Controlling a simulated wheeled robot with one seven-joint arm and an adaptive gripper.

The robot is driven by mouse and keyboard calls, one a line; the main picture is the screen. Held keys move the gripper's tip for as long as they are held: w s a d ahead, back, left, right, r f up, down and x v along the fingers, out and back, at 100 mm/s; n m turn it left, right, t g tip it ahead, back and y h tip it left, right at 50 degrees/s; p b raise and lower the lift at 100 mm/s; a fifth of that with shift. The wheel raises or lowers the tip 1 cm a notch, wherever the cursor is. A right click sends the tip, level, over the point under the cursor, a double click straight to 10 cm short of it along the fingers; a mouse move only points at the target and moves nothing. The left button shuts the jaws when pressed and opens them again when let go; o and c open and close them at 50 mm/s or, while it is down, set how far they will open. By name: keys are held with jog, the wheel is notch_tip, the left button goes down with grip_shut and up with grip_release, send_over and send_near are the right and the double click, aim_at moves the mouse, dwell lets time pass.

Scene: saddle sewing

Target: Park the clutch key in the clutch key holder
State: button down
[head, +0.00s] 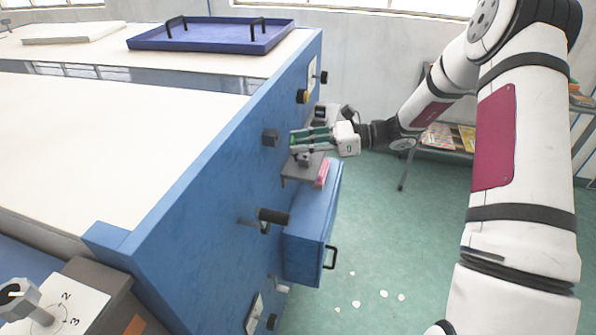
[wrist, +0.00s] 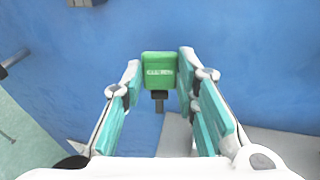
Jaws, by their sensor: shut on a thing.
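My gripper (head: 297,141) is beside the blue side panel of the long table, above a small grey shelf. In the wrist view, its two teal-padded fingers (wrist: 160,66) are shut on the clutch key (wrist: 160,72), a green block with white lettering. A short black shank sticks out from the key toward the bottom of the picture. The key appears held off the panel, but the exact gap is unclear. A dark square block (head: 270,137) is mounted on the panel just left of my fingertips; I cannot tell whether it is the clutch key holder.
The grey shelf (head: 291,177) has a pink item (head: 322,174) by it. A blue drawer box (head: 305,235) is below. Black knobs and a handle (head: 272,216) project from the panel (head: 215,190). A blue tray (head: 205,42) lies on the tabletop. Floor right of the box is mostly open.

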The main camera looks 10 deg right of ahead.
jog(key=w+d+r+m+t+b, duration=0.1)
jog(key=w+d+r+m+t, duration=0.1)
jog(key=w+d+r+t, duration=0.1)
jog(key=shift+w+d+m+t, duration=0.3)
jog(key=shift+w+d+t, duration=0.3)
jog(key=shift+t, duration=0.1)
jog(key=shift+s+f, duration=0.1)
jog(key=shift+f, duration=0.05)
jog(key=shift+f+b, duration=0.75)
jog(key=shift+f, duration=1.7)
jog(key=shift+f+b, duration=0.45)
jog(key=shift+f, duration=1.25)
jog(key=c, duration=1.2)
grip_release()
jog(key=shift+d, duration=0.15)
